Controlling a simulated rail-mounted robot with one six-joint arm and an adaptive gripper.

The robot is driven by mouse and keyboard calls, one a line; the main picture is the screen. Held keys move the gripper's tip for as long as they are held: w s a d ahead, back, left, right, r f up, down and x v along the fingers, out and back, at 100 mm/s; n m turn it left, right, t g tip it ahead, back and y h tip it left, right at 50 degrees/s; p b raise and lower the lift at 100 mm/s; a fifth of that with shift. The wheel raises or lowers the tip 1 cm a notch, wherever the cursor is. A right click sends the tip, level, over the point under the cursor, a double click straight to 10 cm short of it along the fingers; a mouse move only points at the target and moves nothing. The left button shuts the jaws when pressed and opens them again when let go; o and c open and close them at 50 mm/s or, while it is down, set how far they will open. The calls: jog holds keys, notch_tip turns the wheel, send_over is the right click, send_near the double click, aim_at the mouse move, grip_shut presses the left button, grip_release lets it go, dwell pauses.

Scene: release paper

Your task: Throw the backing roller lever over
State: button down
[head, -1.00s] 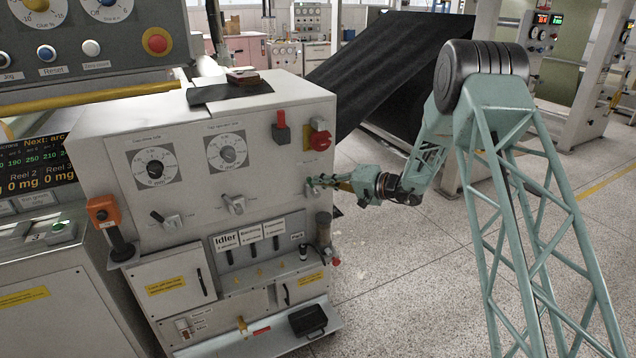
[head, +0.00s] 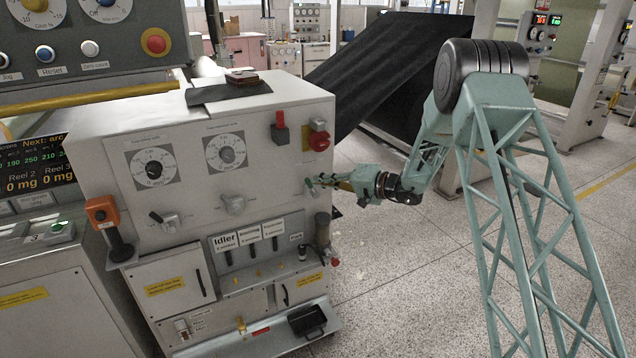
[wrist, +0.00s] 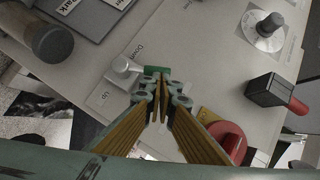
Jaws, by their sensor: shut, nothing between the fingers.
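A small silver lever (wrist: 123,68) sits on the pale cabinet face between labels reading Down and Up in the wrist view. No label naming the backing roller is legible there. My gripper (wrist: 163,88) is shut and empty, with its tips close beside this lever on the right. I cannot tell whether they touch. In the head view my gripper (head: 313,184) is at the right part of the cabinet front and largely covers the lever. Two other levers, a left one (head: 165,219) and a middle one (head: 234,204), are on the same cabinet front.
Dials (head: 226,152) are to the left. The floor right of the cabinet is open.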

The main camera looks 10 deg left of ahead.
jog(key=w+p+v, duration=0.2)
jog(key=v, duration=1)
jog(key=shift+d+r, duration=0.35)
jog(key=shift+d, duration=0.25)
jog(key=shift+r, duration=0.1)
